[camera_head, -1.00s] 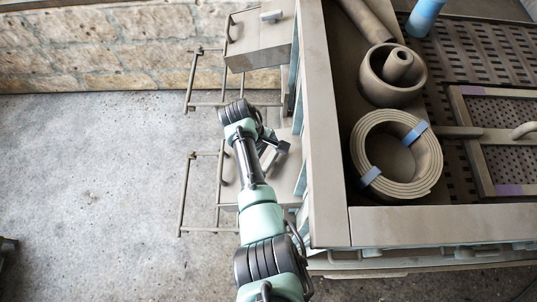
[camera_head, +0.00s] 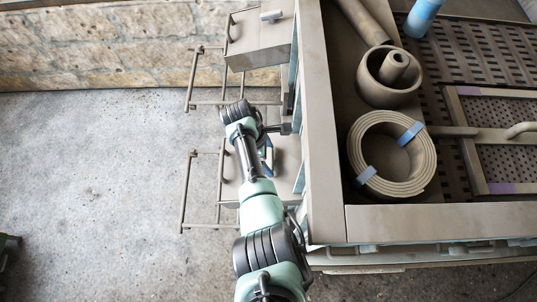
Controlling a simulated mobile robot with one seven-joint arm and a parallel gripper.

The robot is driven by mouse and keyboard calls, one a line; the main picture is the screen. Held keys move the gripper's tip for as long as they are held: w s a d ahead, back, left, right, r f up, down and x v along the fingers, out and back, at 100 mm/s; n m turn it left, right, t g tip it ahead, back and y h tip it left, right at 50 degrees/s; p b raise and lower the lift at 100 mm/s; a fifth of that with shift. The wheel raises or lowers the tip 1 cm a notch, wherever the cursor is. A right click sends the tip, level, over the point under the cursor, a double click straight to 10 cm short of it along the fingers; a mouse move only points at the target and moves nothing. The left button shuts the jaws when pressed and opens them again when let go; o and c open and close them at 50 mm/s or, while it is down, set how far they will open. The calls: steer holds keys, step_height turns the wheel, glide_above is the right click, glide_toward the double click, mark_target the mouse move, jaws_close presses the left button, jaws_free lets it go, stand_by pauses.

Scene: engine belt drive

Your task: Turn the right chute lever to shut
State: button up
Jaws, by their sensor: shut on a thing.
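The near chute box (camera_head: 286,172) juts from the left side of the machine, below the far one. My arm reaches over it. My gripper (camera_head: 268,150) is at this near box, partly hidden by my own forearm and wrist. It is shut on the chute lever there. The lever is mostly hidden, and its exact angle cannot be told. A dark block (camera_head: 285,129) shows just right of my wrist, at the box's far edge. A narrow blue-grey piece shows beside my forearm; I cannot tell whether it is lever or finger.
The far chute box (camera_head: 258,45) carries a small handle (camera_head: 271,16) on top. Thin rail frames (camera_head: 187,190) stick out left of both boxes. The machine's raised rim (camera_head: 325,150) is close on the right. A coiled belt (camera_head: 392,155) lies inside it.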

steer(key=shift+a+r, duration=0.1)
steer(key=o, duration=1)
steer(key=p+v, duration=0.1)
steer(key=v, duration=1.2)
steer(key=shift+p, duration=0.3)
steer(key=shift+w, duration=0.1)
